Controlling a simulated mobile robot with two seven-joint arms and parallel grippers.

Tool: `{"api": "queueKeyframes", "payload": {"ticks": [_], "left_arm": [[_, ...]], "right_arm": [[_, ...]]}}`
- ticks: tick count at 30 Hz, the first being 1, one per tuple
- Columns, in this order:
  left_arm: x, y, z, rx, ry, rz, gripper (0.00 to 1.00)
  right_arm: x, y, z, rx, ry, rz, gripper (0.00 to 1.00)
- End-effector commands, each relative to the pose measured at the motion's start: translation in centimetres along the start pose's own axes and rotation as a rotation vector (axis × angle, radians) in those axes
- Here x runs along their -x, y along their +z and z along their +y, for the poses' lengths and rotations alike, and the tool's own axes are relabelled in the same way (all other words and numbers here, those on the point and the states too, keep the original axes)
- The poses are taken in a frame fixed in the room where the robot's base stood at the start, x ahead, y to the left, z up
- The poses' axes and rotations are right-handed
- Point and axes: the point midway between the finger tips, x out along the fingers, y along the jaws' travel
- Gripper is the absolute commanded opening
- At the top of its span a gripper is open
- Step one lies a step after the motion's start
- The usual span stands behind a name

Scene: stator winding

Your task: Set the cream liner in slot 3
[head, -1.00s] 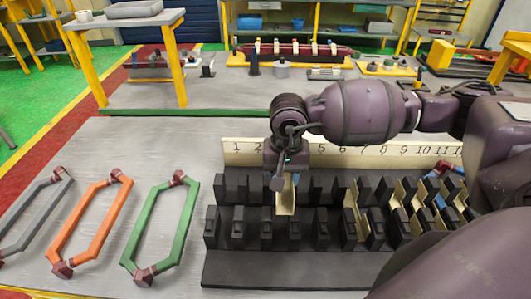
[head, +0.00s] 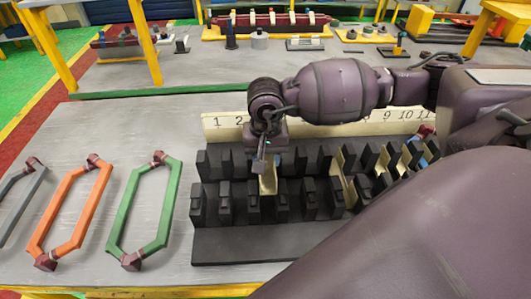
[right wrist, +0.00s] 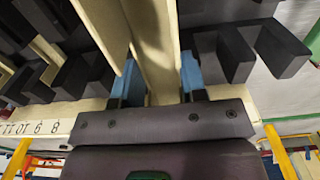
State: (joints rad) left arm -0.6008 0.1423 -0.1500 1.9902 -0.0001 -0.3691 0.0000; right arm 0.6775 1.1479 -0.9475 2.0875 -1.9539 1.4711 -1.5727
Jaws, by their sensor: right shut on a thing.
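My right gripper (head: 265,160) comes in from the right over the black slotted block (head: 280,243). Its blue-tipped fingers (right wrist: 158,80) are shut on the cream liner (right wrist: 150,45) in the right wrist view. In the head view the held cream liner (head: 268,181) stands upright between the black teeth, in line with the third gap from the left. The gripper hides its upper part, and I cannot tell how deep it sits. My left gripper is not in view.
Other cream liners (head: 340,180) stand in slots further right. A cream number strip (head: 224,123) runs behind the block, partly hidden by my arm. Green (head: 145,205) and orange (head: 70,210) coils and a grey one lie on the table to the left.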

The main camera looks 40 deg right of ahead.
Motion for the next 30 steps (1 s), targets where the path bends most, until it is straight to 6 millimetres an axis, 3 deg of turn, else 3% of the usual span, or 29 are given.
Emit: {"api": "queueKeyframes", "payload": {"ticks": [17, 30], "left_arm": [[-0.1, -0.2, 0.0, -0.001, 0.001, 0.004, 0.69], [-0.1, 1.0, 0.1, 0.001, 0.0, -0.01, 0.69]], "right_arm": [[0.0, 0.0, 0.0, 0.0, 0.0, 0.001, 0.26], [-0.7, 0.0, 0.0, 0.0, 0.0, 0.001, 0.26]]}}
